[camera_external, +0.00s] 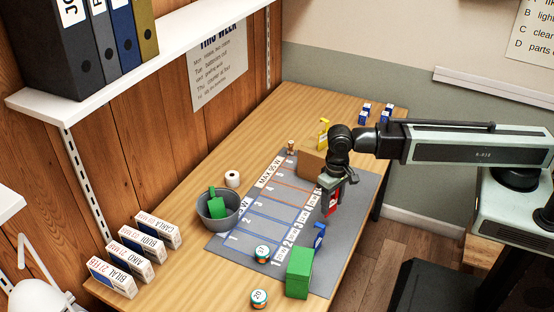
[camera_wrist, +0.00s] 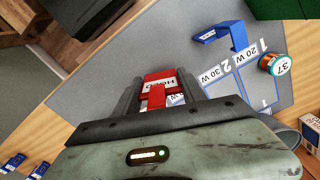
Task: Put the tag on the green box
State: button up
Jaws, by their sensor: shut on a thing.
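My gripper (camera_external: 330,198) hangs over the right edge of the grey mat and is shut on a red tag (camera_external: 335,203). In the wrist view the tag (camera_wrist: 158,78) sits between the fingers (camera_wrist: 157,92), with white label lettering that seems to read HOLD. The green box (camera_external: 299,272) stands on the near right part of the mat, apart from my gripper and nearer the camera. Its top looks bare. In the wrist view only part of the green box (camera_wrist: 282,8) shows at the top right corner.
A blue tag (camera_external: 319,236) stands between my gripper and the green box. Two jars (camera_external: 262,252) (camera_external: 259,298) are left of the box. A brown box (camera_external: 311,162) and a yellow tag (camera_external: 323,133) are behind. A grey bin (camera_external: 230,220) holds something green.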

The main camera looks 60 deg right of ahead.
jog(key=s+a+r+n+p, duration=0.4)
jog(key=s+a+r+p, duration=0.7)
jog(key=a, duration=0.3)
jog(key=b, duration=0.3)
send_over(300, 256)
jog(key=shift+f, duration=0.8)
notch_tip(300, 256, down, 4)
jog(key=b, duration=0.4)
jog(key=shift+r+p, duration=0.25)
jog(key=shift+p, duration=0.05)
jog(key=shift+f, duration=0.25)
jog(key=o, duration=1.5)
jog(key=shift+c, duration=0.2)
jog(key=shift+r, duration=0.1)
